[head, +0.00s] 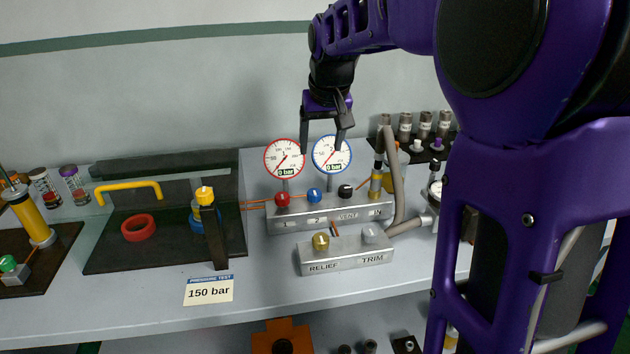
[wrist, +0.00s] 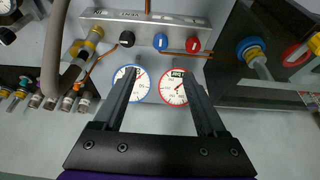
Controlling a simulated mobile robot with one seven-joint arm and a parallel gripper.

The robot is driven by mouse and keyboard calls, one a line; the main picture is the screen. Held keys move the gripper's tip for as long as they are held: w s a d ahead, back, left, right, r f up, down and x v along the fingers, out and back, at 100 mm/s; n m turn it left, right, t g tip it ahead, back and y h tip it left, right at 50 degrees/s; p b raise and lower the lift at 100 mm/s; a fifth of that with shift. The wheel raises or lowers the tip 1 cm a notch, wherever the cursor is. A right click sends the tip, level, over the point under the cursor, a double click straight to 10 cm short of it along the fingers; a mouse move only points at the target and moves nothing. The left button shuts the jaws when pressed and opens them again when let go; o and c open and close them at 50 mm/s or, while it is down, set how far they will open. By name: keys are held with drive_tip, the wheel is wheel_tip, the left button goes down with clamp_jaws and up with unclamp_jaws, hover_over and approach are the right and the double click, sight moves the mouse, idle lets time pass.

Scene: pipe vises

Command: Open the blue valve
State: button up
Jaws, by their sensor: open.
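The blue valve (head: 314,195) is a small round knob on the silver manifold block (head: 290,225), between the red valve (head: 282,199) and the black knob (head: 345,191). It also shows in the wrist view (wrist: 160,41), ahead of the fingertips. Behind it stand a red-rimmed gauge (head: 284,158) and a blue-rimmed gauge (head: 332,154), both reading 0 bar. My gripper (head: 322,148) is open and empty, pointing down above the manifold near the gauges. In the wrist view the two gauges lie between its fingers. It touches no valve that I can see.
In front of the manifold is a silver RELIEF/TRIM block (head: 347,256) with a brass knob (head: 321,241). A grey hose (head: 392,180) rises on the right. A card reading 150 bar (head: 208,291) and a dark mat with a red ring (head: 138,228) lie to the left.

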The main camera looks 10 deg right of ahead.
sight(315, 192)
drive_tip(key=b+x, duration=0.2)
drive_tip(key=x, duration=1.5)
drive_tip(key=shift+c, duration=0.3)
clamp_jaws()
